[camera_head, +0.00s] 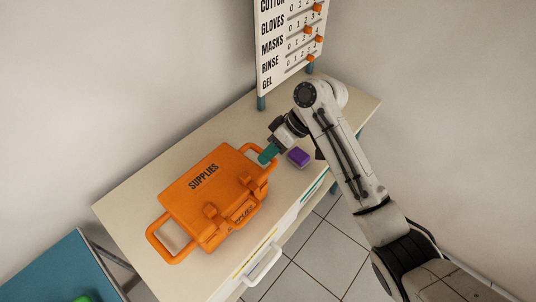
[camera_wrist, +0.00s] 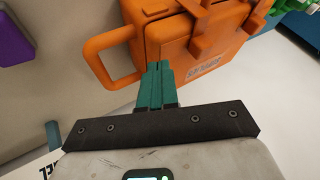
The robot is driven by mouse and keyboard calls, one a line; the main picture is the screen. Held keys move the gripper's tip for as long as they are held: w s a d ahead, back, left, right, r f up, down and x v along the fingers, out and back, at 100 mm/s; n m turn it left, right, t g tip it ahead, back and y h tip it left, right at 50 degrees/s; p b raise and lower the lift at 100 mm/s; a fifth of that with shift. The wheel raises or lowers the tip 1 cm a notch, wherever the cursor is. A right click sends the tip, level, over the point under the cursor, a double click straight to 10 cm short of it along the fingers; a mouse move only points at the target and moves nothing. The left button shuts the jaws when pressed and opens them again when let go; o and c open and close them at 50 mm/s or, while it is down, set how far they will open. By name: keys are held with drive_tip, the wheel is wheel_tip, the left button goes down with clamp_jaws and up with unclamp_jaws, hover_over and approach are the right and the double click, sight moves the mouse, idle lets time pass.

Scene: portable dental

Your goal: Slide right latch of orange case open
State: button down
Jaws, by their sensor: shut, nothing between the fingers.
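The orange case (camera_head: 195,182) lies closed on the table, its lid lettered SUPPLIES. Its right latch (camera_head: 246,180) is a small orange block at the front edge, near the right handle (camera_head: 272,165). The left latch (camera_head: 211,211) sits further left on the same edge. My gripper (camera_head: 267,154) has teal fingers, shut and empty, by the case's right end at the handle. In the wrist view the shut fingers (camera_wrist: 157,68) point at the case (camera_wrist: 218,48), beside its handle (camera_wrist: 103,48). I cannot tell whether they touch it.
A purple box (camera_head: 298,157) lies on the table (camera_head: 130,205) right of the case. A lettered board (camera_head: 290,45) with orange sliders stands at the back. A drawer handle (camera_head: 264,264) sticks out in front. A blue surface (camera_head: 60,270) is at lower left.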

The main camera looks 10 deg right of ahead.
drive_tip(key=b+v, duration=0.1)
drive_tip(key=v, duration=0.8)
drive_tip(key=shift+r, duration=0.2)
drive_tip(key=shift+s+d, duration=0.1)
drive_tip(key=s+f+m+t+h, duration=0.2)
drive_tip(key=s+f+m, duration=0.3)
drive_tip(key=s+f, duration=1.05)
drive_tip(key=s+d+f+m+h, duration=0.1)
drive_tip(key=s+d+h, duration=0.1)
drive_tip(key=s, duration=0.4)
drive_tip(key=s+d+f+m+h, duration=0.1)
drive_tip(key=s+d+f, duration=0.1)
drive_tip(key=s+d, duration=0.3)
drive_tip(key=s+d+f+m+g+h, duration=0.1)
drive_tip(key=s+d, duration=0.3)
drive_tip(key=s, duration=0.5)
drive_tip(key=shift+s+f+m+h, duration=0.2)
drive_tip(key=shift+f+m+h, duration=0.35)
drive_tip(key=shift+h, duration=0.25)
